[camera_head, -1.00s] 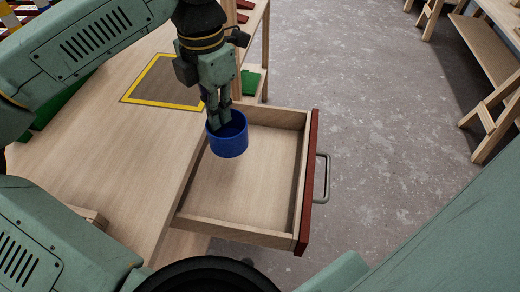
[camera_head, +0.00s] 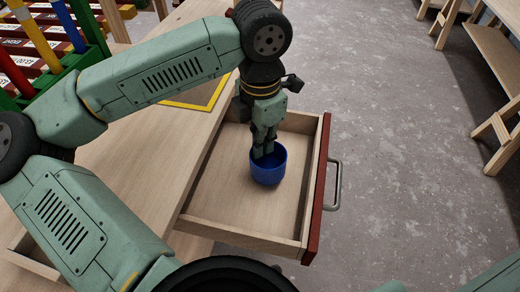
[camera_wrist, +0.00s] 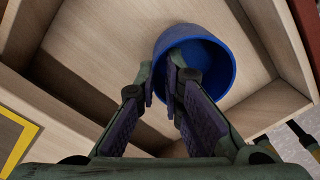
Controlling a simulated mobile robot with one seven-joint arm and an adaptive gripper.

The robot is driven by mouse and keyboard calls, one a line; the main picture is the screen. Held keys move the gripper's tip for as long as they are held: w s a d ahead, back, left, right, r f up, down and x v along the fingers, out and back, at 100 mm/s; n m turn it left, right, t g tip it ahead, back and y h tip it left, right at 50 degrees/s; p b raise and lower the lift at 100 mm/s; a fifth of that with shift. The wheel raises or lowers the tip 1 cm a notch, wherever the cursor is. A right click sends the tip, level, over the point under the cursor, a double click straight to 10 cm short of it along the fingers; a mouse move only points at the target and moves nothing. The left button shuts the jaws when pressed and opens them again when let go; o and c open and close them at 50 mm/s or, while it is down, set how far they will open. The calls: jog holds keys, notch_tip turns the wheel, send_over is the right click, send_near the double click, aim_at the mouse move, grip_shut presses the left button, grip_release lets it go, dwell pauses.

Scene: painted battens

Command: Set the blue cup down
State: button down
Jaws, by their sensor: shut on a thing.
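The blue cup (camera_head: 268,172) is upright in the open drawer's area in the head view, in its far half. My gripper (camera_head: 264,148) comes down from above, with its fingertips at the cup's far-left wall. In the wrist view the cup (camera_wrist: 212,62) shows its open mouth, and my gripper (camera_wrist: 168,85) is shut on its rim, one finger inside and one outside. The drawer (camera_head: 222,200) has a pale wooden floor and a red front. I cannot tell whether the cup's base touches the drawer floor.
The wooden worktop (camera_head: 150,155) lies left of the drawer, with a yellow-edged square (camera_head: 196,106) partly behind my arm. A green rack with coloured battens (camera_head: 50,60) stands at the far left. The drawer's near part is clear.

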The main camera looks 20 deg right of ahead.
aim_at(261, 160)
jog(key=shift+f, duration=1.55)
jog(key=shift+f, duration=0.2)
jog(key=c, duration=1.7)
grip_release()
jog(key=shift+r, duration=0.15)
jog(key=shift+r, duration=0.25)
notch_tip(261, 160, up, 12)
jog(key=shift+f, duration=0.2)
